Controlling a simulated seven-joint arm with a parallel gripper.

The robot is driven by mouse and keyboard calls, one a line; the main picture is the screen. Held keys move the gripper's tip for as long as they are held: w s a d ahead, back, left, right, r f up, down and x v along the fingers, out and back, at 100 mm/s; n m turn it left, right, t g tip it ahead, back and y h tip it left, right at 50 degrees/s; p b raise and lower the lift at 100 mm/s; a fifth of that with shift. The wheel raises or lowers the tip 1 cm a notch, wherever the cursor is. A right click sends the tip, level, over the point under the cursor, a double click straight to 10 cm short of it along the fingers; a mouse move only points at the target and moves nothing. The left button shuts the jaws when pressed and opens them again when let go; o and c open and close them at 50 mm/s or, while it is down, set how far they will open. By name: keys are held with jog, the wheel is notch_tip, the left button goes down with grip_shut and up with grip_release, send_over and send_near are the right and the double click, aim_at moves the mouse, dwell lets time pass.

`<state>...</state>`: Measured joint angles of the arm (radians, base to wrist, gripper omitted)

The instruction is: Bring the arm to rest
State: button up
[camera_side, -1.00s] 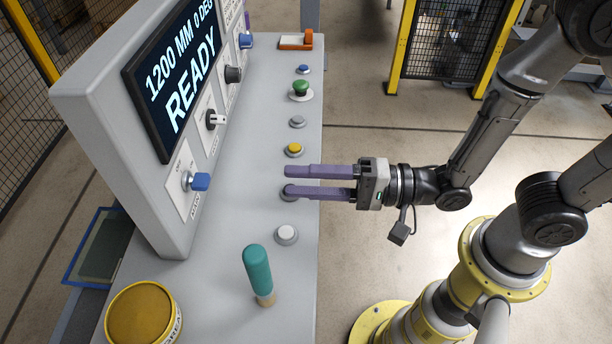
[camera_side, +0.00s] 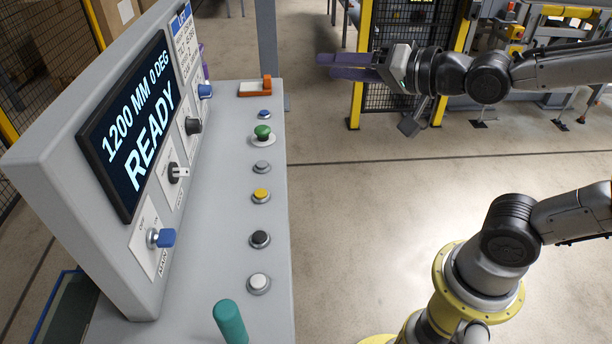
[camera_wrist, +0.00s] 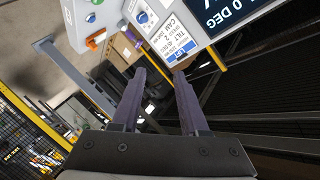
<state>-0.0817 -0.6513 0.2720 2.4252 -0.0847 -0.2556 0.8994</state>
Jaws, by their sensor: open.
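My gripper (camera_side: 345,66) is in the upper middle of the side view, open and empty, with its purple fingers pointing left. It is held clear of the console, to the right of its far end and touching nothing. In the wrist view my gripper's two fingers (camera_wrist: 158,80) stand apart with nothing between them. The grey control console (camera_side: 215,230) stands on the left of the side view. Its screen (camera_side: 128,122) reads "1200 MM 0 DEG READY".
The console top carries a green button (camera_side: 262,132), a yellow button (camera_side: 261,195), a white button (camera_side: 258,283), an orange-edged holder (camera_side: 255,87) and a teal lever (camera_side: 229,322). A yellow-framed mesh fence (camera_side: 385,105) stands behind. The floor (camera_side: 375,200) right of the console is open.

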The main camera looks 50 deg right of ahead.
jog(key=s+d+f+n+g, duration=0.1)
jog(key=s+f+n+g, duration=0.3)
jog(key=s, duration=0.4)
jog(key=s+d+f+n+g+h, duration=0.1)
jog(key=s+f+n+g, duration=0.3)
jog(key=s, duration=0.4)
notch_tip(320, 180, down, 2)
jog(key=shift+s+d+f+g+h, duration=0.15)
jog(key=shift+s+d+g+h, duration=0.2)
jog(key=shift+d+g, duration=0.4)
